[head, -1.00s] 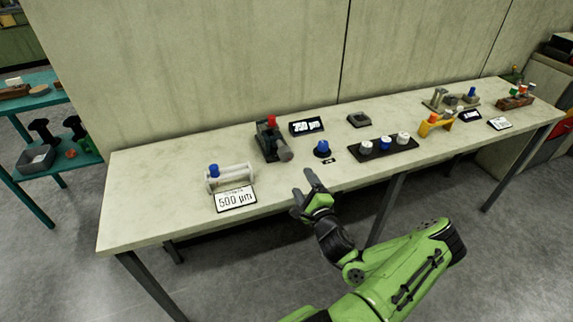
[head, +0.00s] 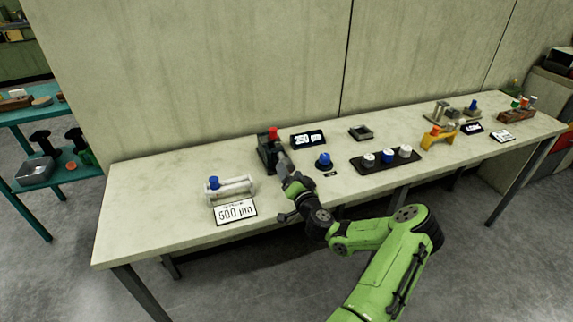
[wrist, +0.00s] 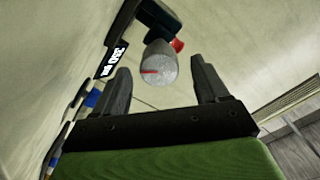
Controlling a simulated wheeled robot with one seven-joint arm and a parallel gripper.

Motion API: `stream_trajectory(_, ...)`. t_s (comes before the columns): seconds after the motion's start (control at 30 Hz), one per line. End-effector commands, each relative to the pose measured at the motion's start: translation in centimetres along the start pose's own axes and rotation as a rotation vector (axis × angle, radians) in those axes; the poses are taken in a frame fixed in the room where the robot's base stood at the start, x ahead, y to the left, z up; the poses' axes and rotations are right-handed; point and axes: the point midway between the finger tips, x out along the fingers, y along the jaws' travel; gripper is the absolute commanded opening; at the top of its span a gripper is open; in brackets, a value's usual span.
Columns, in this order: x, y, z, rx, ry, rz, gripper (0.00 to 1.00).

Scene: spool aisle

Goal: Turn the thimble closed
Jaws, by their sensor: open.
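The thimble (wrist: 158,66) is a grey cylinder with a red mark on its end face, seen end-on in the wrist view. It sticks out of the front of a dark device (head: 267,152) with a red top (head: 272,133) on the bench. My gripper (head: 285,174) is at the front of this device, in line with the thimble. In the wrist view my gripper (wrist: 160,78) is open, with one finger on each side of the thimble and a visible gap at both. In the head view my gripper partly hides the thimble.
A small display (head: 308,139) stands behind right of the device. A blue knob (head: 324,160) sits close to the right. A pale holder (head: 230,186) with a blue cap and a 500 µm card (head: 235,211) are left. A black tray (head: 386,158) of knobs lies further right.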

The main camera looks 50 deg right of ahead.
Motion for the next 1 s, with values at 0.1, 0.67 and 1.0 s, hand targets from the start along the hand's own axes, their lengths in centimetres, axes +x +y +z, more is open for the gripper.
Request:
stream_trajectory(0.1, 2.4, 0.0, 0.0, 0.001, 0.001, 0.0, 0.74)
stream_trajectory(0.67, 4.0, 0.1, 0.1, 0.003, -0.001, 0.001, 0.51)
stream_trajectory(1.0, 4.0, 0.1, 0.1, 0.026, -0.002, 0.001, 0.18)
